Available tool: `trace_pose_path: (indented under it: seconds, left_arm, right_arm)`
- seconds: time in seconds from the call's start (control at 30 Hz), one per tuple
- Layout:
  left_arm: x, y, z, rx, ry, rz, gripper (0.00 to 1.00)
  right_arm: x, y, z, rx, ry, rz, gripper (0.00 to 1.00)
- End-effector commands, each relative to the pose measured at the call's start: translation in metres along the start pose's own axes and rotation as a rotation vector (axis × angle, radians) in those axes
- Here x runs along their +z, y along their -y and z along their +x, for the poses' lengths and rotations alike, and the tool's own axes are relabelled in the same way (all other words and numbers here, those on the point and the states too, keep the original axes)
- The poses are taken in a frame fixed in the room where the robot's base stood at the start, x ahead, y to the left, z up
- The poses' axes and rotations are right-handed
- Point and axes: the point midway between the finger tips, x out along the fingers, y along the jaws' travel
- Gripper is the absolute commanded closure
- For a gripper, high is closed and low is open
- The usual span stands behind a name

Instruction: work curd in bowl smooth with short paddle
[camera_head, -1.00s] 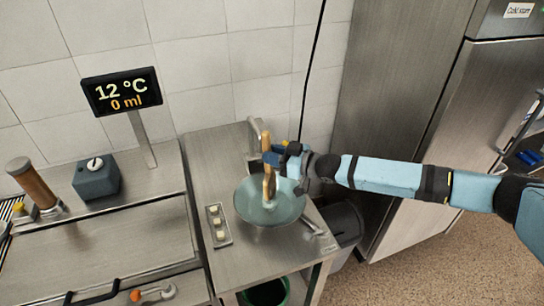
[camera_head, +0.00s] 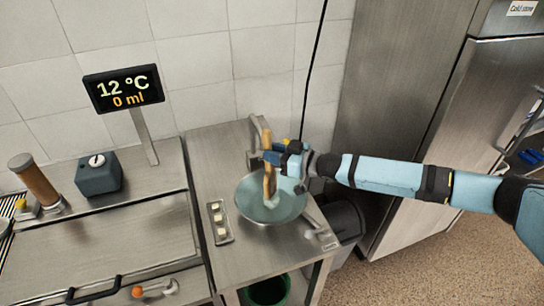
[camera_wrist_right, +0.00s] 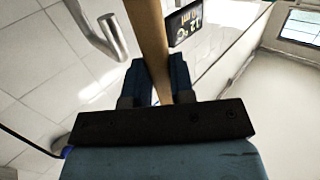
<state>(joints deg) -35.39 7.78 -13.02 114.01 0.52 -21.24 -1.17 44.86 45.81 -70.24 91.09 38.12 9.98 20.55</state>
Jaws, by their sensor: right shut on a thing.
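A wide bowl (camera_head: 252,207) stands on the steel table, with pale bluish contents inside. My right gripper (camera_head: 270,155) is above the bowl's back rim and is shut on the short wooden paddle (camera_head: 267,143). The paddle stands nearly upright, with its lower end down in the bowl; its tip is hard to make out against the contents. In the right wrist view the paddle's handle (camera_wrist_right: 150,35) passes between the two blue fingers. The curd cannot be told apart clearly from the bowl's inside. My left gripper is out of view.
A small tray (camera_head: 220,222) with pale cubes lies left of the bowl. A metal tap (camera_head: 254,128) stands behind it. A display (camera_head: 123,90) reads 12 °C and 0 ml. A green bucket (camera_head: 268,291) is below, and a dark bin (camera_head: 346,222) stands at the right.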

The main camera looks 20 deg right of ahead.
Motion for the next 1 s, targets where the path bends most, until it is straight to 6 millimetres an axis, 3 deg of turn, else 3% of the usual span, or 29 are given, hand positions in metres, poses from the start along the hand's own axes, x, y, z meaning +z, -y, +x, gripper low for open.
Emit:
trace_pose_path:
  seconds: [0.2, 0.67, 1.0]
  left_arm:
    - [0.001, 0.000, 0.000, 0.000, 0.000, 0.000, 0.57]
    - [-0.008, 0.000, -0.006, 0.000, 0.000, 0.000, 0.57]
    - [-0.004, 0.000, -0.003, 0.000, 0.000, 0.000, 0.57]
  right_arm:
    - [0.002, -0.003, -0.001, 0.002, 0.005, -0.002, 1.00]
    - [0.000, 0.014, -0.002, 0.002, 0.006, 0.001, 1.00]
    - [0.000, 0.005, -0.001, 0.002, 0.003, -0.002, 1.00]
